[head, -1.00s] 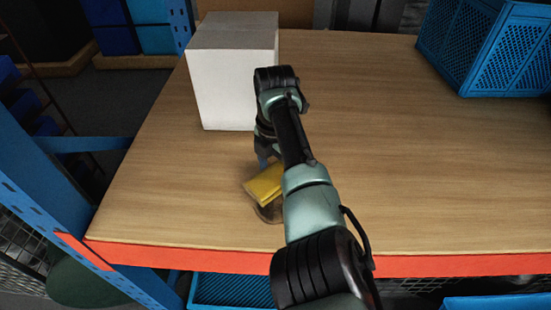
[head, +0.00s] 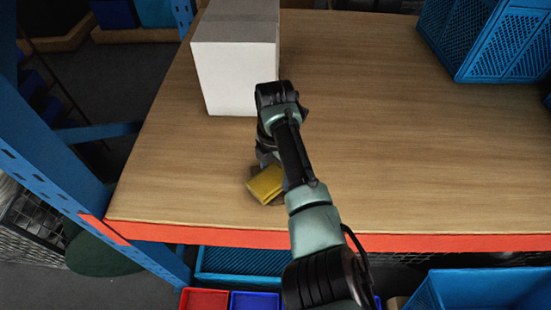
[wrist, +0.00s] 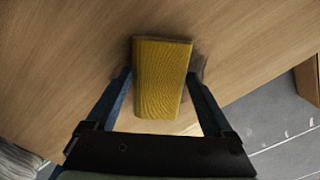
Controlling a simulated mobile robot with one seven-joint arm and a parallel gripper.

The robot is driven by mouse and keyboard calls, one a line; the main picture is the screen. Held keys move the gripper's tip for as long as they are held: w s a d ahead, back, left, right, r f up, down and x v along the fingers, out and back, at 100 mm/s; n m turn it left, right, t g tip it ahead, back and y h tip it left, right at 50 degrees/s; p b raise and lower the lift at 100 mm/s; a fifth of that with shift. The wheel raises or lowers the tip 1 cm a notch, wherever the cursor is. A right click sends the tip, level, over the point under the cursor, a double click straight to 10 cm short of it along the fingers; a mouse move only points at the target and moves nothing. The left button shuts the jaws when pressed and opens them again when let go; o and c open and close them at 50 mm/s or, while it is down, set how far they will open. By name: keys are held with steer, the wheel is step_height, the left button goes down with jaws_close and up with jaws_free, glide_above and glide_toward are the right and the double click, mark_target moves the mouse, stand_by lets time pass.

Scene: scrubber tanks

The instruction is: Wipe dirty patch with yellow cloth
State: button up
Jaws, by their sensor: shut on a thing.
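The yellow cloth (head: 265,185) is a folded pad on the wooden tabletop, near its front edge. It also shows in the wrist view (wrist: 162,85). My gripper (wrist: 160,80) is shut on the cloth, with one blue finger at each side of it. In the head view my arm hides most of the gripper. The dirty patch (wrist: 198,62) is a dark smudge that shows along the cloth's right side and top in the wrist view. The cloth covers much of it. The cloth appears to lie on the table, though exact contact cannot be told.
A white box (head: 235,65) stands on the table (head: 400,150) behind my gripper. A blue crate (head: 490,40) sits at the back right. The orange front edge (head: 190,234) is close to the cloth, and a blue rack post (head: 60,165) is at the left. The table's middle right is clear.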

mark_target(264, 169)
steer(key=shift+s+r+p, duration=0.2)
steer(key=shift+s+p, duration=1.95)
steer(key=shift+p, duration=0.8)
steer(key=shift+s+f+p, duration=0.25)
steer(key=shift+s+p, duration=0.6)
steer(key=shift+s, duration=0.05)
steer(key=shift+a, duration=1.4)
steer(key=shift+w+f+b, duration=0.2)
steer(key=shift+w+b, duration=0.15)
steer(key=shift+b, duration=0.35)
steer(key=shift+w+b, duration=1.1)
steer(key=shift+b, duration=0.1)
steer(key=shift+w+r+b, duration=0.25)
steer(key=shift+w+b, duration=0.4)
steer(key=shift+w+f+b, duration=0.2)
steer(key=shift+w+b, duration=0.2)
steer(key=shift+b, duration=0.35)
steer(key=w+b, duration=0.2)
steer(key=b, duration=0.1)
steer(key=shift+w+f+b, duration=0.1)
steer(key=shift+w+b, duration=0.05)
steer(key=shift+b, duration=0.25)
steer(key=shift+w+b, duration=0.35)
steer(key=shift+b, duration=0.2)
